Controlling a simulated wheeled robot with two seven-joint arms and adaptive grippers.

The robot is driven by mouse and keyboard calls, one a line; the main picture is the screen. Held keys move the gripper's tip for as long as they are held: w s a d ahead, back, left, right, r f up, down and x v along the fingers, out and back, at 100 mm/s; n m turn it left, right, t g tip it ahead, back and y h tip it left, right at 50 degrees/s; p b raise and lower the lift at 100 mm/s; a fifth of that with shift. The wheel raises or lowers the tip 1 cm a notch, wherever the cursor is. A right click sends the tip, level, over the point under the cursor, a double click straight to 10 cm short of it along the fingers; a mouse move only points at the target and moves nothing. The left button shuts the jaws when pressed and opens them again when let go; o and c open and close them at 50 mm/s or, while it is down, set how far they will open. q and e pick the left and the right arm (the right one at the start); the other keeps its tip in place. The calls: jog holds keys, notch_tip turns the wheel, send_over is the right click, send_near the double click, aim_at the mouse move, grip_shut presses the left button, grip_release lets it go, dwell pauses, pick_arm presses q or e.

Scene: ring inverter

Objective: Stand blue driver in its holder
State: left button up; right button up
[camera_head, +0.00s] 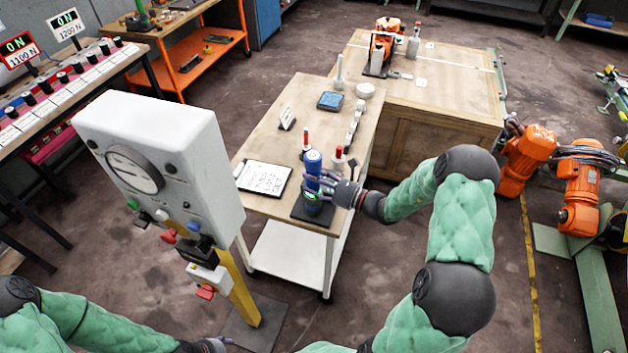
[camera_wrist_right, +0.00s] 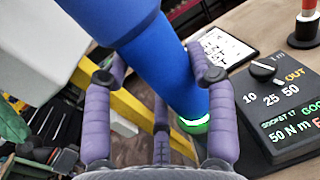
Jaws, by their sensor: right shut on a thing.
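The blue driver (camera_head: 313,163) stands roughly upright near the front edge of the light wooden table. My right gripper (camera_head: 320,187) is shut around its body, coming from the right. In the right wrist view the purple fingers (camera_wrist_right: 160,76) lie on either side of the blue driver (camera_wrist_right: 168,62). A glowing green ring shows at the driver's lower end. A dark base (camera_head: 299,212), possibly the holder, lies under the driver. I cannot tell whether the driver is seated in it. My left gripper (camera_head: 218,345) is partly cut off at the bottom edge; its jaw state is unclear.
A black dial panel (camera_wrist_right: 285,105) with numbers lies beside the driver. A white clipboard (camera_head: 263,178) lies left of it. Red-topped tools (camera_head: 337,160) stand close behind. A tall grey gauge box (camera_head: 160,155) on a yellow post stands at the left.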

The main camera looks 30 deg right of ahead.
jog(key=shift+f, duration=0.1)
dwell(0.3)
jog(key=o, duration=1.4)
jog(key=shift+f, duration=0.15)
jog(key=shift+s, duration=0.1)
jog(key=v, duration=1.2)
